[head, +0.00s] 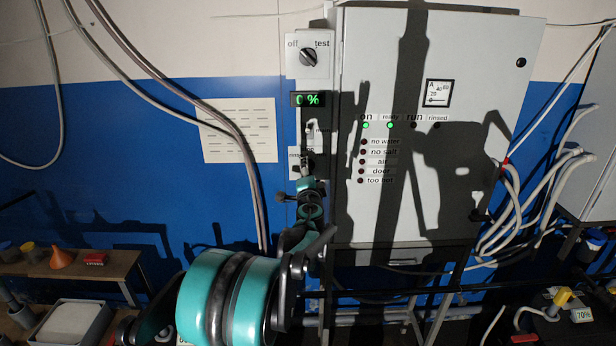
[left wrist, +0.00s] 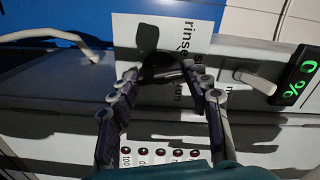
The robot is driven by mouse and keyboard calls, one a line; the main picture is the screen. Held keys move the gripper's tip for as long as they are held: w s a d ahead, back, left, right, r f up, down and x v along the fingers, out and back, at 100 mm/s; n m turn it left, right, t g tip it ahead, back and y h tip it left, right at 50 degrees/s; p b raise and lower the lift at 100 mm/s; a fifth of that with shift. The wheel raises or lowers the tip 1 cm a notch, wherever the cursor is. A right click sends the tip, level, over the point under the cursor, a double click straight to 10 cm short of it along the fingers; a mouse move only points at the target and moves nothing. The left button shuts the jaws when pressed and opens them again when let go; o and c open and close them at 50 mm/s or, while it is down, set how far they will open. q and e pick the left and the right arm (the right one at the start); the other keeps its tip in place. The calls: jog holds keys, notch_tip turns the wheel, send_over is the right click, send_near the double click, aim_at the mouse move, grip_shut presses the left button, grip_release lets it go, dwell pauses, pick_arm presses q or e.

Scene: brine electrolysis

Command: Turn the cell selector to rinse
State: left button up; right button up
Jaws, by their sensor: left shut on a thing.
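The cell selector is a dark knob (left wrist: 163,68) on a light plate, seen in the left wrist view between my fingers. A "rinse" label (left wrist: 186,36) is printed beside it, with another label partly covered by a finger. My left gripper (left wrist: 162,82) is shut on the knob. In the head view my left gripper (head: 301,172) reaches up to the small selector plate below the display and hides most of the knob. Which way the knob points is not clear. My right gripper is not in view.
Above are a green "0 %" display (head: 308,100), a lever switch (head: 310,130) and an off/test knob (head: 308,57). The grey cabinet (head: 475,100) at right has "on" and "ready" lamps lit green. Hoses hang on the left, and a bench (head: 75,268) stands at lower left.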

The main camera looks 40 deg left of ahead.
pick_arm(q)
jog(key=shift+n+b, duration=0.9)
jog(key=shift+n, duration=2.3)
jog(key=o, duration=1.2)
jog(key=shift+c, duration=0.2)
jog(key=v, duration=1.2)
